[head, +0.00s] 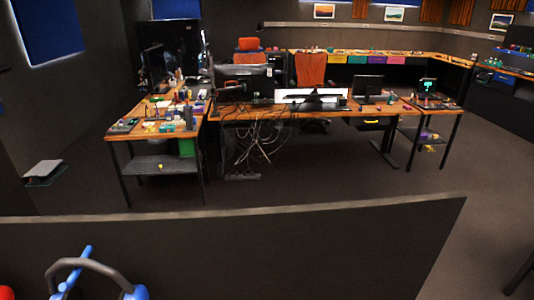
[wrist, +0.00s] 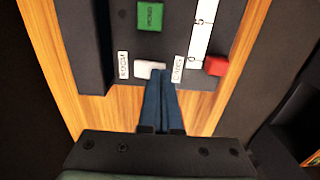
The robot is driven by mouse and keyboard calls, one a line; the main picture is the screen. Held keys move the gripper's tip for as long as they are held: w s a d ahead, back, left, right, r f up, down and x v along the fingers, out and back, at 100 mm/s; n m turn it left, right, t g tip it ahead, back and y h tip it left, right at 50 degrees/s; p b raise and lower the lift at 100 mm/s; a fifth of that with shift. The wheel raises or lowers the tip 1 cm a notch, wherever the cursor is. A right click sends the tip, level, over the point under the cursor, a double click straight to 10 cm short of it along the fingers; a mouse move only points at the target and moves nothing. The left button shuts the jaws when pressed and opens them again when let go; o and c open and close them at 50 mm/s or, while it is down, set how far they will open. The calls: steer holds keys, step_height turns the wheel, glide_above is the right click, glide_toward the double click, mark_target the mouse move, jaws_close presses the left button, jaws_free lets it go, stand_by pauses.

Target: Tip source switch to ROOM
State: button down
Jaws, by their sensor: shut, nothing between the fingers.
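In the wrist view, a small white rocker switch (wrist: 148,69) sits on a dark grey panel (wrist: 185,50), between two white labels. The left label (wrist: 123,64) appears to read ROOM. The right label (wrist: 178,68) is too small to read surely. My gripper (wrist: 161,74) is shut and empty, its blue fingers together. The fingertips overlap the right part of the switch in the picture and hide some of it. I cannot tell whether they touch it or which way it is tipped. The panel and gripper are not seen in the head view.
On the panel are a green block (wrist: 149,15), a white numbered scale (wrist: 200,35) and a red block (wrist: 215,66) right of the switch. A wooden frame (wrist: 245,45) borders the panel. The head view shows a dark partition (head: 250,250) before cluttered desks.

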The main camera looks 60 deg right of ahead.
steer(key=shift+f, duration=0.25)
steer(key=shift+r, duration=0.1)
step_height(320, 180, up, 7)
steer(key=p, duration=0.7)
stand_by(0.7)
